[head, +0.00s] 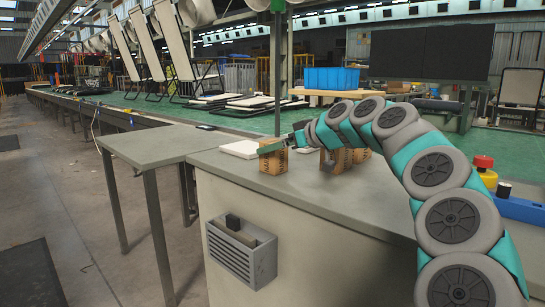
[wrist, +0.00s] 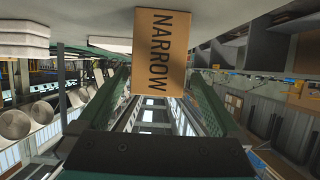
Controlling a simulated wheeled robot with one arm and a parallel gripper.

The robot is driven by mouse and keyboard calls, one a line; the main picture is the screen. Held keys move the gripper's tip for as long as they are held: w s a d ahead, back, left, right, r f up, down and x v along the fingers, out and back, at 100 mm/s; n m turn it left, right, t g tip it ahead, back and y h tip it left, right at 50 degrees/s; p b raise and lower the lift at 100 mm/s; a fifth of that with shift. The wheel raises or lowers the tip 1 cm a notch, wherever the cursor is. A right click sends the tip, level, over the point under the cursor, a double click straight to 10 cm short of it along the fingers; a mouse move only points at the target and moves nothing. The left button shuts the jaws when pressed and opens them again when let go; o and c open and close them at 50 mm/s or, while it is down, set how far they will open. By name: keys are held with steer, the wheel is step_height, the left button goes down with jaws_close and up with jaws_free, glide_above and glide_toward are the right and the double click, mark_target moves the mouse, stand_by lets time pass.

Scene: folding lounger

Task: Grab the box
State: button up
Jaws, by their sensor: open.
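A small brown cardboard box (head: 273,163) stands on the grey worktop in the head view, below the outstretched end of my arm. In the wrist view the box (wrist: 160,45) shows a face marked "NARROW", its letters running along the face. My gripper (wrist: 158,88) is open, with one green finger to each side of the box in the picture. In the head view a green finger of my gripper (head: 272,147) crosses in front of the box's upper part. Whether the fingers touch the box cannot be told; the other finger is hidden there.
More brown boxes (head: 336,162) stand to the right, partly behind my arm. A white slab (head: 240,149) lies left of the box. The grey worktop (head: 290,190) is clear in front. A red-topped yellow button (head: 484,168) and a blue item (head: 520,208) are at the right.

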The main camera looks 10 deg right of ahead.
steer(key=x, duration=0.5)
steer(key=shift+w+d+f+p, duration=0.1)
steer(key=shift+d+f+p, duration=0.1)
steer(key=shift+p, duration=0.1)
steer(key=shift+c, duration=0.2)
steer(key=c, duration=1.5)
